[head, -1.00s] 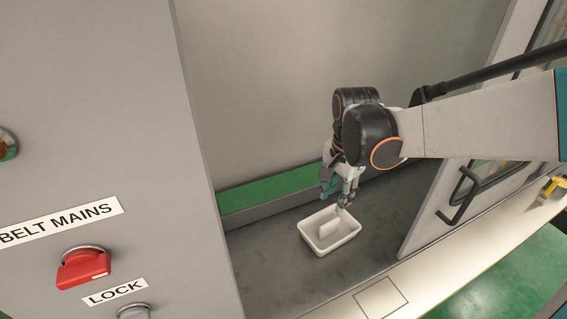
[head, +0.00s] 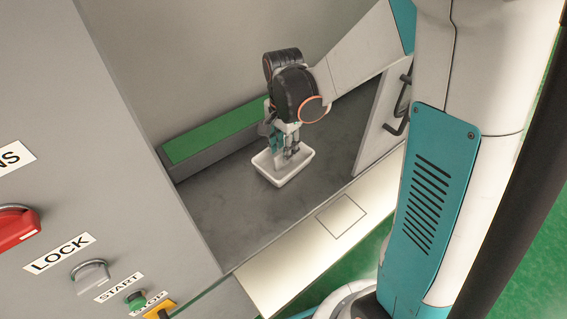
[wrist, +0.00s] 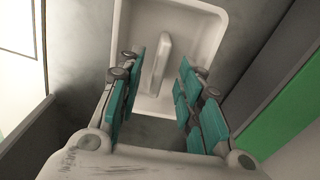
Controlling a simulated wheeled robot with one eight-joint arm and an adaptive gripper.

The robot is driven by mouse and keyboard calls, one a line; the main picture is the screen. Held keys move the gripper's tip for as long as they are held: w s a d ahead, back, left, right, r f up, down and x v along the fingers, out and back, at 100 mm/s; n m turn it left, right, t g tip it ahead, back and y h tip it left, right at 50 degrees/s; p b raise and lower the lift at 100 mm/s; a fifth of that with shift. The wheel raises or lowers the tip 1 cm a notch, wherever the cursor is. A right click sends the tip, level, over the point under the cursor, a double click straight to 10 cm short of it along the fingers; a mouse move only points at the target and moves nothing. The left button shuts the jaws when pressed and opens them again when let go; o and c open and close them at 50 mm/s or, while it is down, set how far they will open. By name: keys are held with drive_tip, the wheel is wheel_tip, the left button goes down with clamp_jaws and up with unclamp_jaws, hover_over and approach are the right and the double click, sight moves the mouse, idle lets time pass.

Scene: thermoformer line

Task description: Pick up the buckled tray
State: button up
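The white tray (head: 287,178) lies on the dark grey floor of the machine bay. It is a shallow open tray with a raised upright ridge in its middle, which shows clearly in the wrist view (wrist: 160,65). I cannot make out the buckling. My gripper (head: 286,153) points down at the tray, and its fingers hide part of the tray's inside in the head view. In the wrist view my gripper (wrist: 160,80) is open, with its teal pads on either side of the ridge and gaps between pads and ridge.
A green-topped ledge (head: 215,133) runs along the back wall behind the tray. A grey control panel (head: 110,180) with a red switch (head: 15,228) stands at the left. An open door (head: 385,120) with a black handle is at the right. Bare floor lies left of the tray.

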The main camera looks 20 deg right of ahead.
sight(284, 165)
wheel_tip(284, 165, down, 5)
drive_tip(key=shift+r+b, duration=0.1)
drive_tip(key=shift+b, duration=0.75)
drive_tip(key=shift+r, duration=0.1)
drive_tip(key=shift+c, duration=0.3)
clamp_jaws()
drive_tip(key=shift+r, duration=0.1)
